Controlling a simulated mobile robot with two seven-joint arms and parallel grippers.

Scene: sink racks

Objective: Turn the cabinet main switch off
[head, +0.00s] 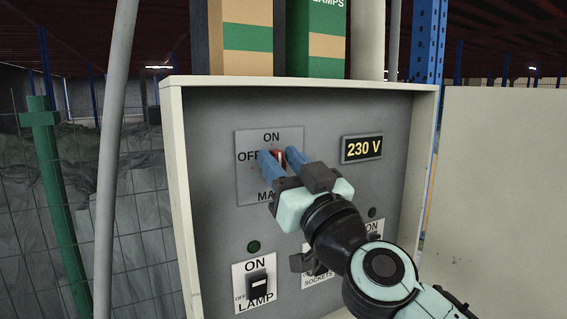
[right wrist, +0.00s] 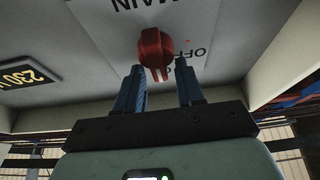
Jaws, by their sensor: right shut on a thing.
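The cabinet main switch is a red rotary knob (head: 279,156) on a grey plate (head: 252,185), with ON above and OFF at its left. The lower label is partly hidden by my gripper. In the right wrist view, the red knob (right wrist: 155,47) shows at the fingertips, with the labels upside down. My right gripper (head: 280,158) reaches in from the lower right, its blue fingers on either side of the knob, shut on it. My left gripper is not in view.
A display (head: 362,148) reads 230 V. A lamp switch (head: 258,284) sits lower left under a dark green indicator (head: 254,247). The sockets label (head: 318,281) is partly behind my arm. The cabinet's pale side walls (head: 180,190) stick out around the panel.

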